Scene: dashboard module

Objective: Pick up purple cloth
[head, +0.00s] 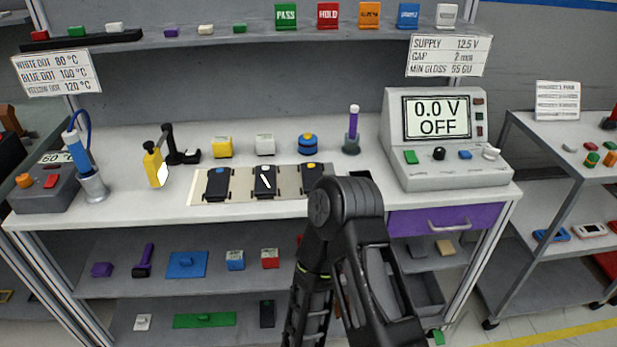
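A small purple piece (102,269) lies at the left end of the shelf just under the worktop. It may be the purple cloth, but it is too small to tell cloth from block. Another small purple piece (171,32) lies on the upper shelf at the left. A dark tool with a purple handle (143,260) is beside the lower purple piece. One of my arms rises bent in front of the bench at centre right, its joint overlapping the worktop. Neither gripper's fingers show.
A blue cloth-like square (187,264) lies on the lower shelf.

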